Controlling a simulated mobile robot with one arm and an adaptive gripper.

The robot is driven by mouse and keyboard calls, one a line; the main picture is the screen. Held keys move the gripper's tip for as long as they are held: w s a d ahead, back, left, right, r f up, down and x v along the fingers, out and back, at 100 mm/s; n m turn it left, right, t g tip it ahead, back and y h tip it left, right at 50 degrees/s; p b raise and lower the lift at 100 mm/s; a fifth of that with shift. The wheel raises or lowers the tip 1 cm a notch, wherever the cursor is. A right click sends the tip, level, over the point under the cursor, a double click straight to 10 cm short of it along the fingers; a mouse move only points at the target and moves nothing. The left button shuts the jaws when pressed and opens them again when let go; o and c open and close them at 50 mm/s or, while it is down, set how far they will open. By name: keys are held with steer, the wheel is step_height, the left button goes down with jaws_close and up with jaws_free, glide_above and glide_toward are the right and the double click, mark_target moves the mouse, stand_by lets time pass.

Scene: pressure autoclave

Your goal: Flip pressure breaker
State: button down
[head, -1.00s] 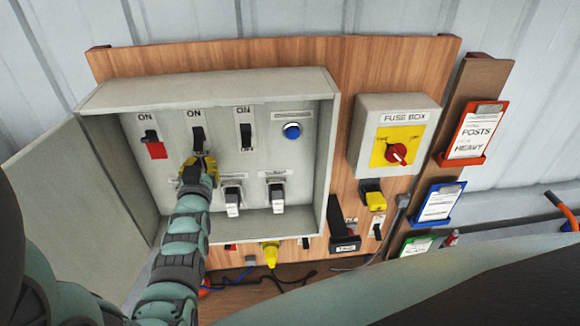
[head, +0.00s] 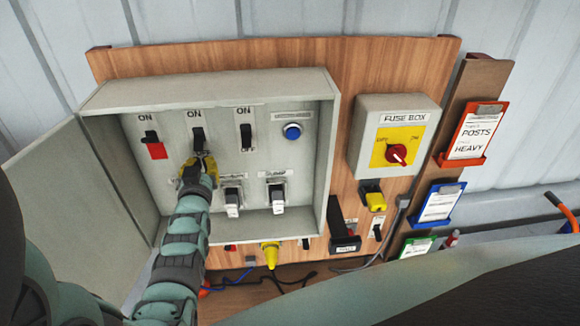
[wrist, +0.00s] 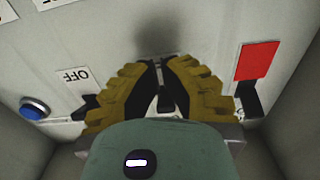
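An open grey breaker box (head: 326,150) holds a row of black switches with ON marks. My gripper (head: 200,162), with yellow fingers, is just below the second black switch (head: 197,138) from the left, which is in line with its fingertips. In the wrist view my gripper (wrist: 168,62) points at the panel with a narrow gap between its fingers. A small dark lever-like piece (wrist: 166,98) shows in that gap; contact with it cannot be told. The label under this switch is hidden by my gripper, so I cannot read which breaker it is.
A switch with a red patch (head: 157,151) is left, a third switch (head: 246,136) right, then a blue button (head: 292,131). Two white-tipped switches (head: 232,202) (head: 278,198) sit below. The box door (head: 75,220) hangs open left. A fuse box (head: 392,140) is mounted right.

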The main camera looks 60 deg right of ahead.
steer(key=shift+r, duration=0.15)
steer(key=shift+r, duration=0.35)
steer(key=shift+r, duration=0.2)
steer(key=shift+r+p, duration=0.3)
steer(key=shift+r, duration=1.2)
steer(key=b, duration=0.4)
glide_toward(198, 151)
steer(key=shift+w+d+f, duration=0.25)
steer(key=shift+d+f, duration=0.1)
steer(key=shift+f, duration=0.3)
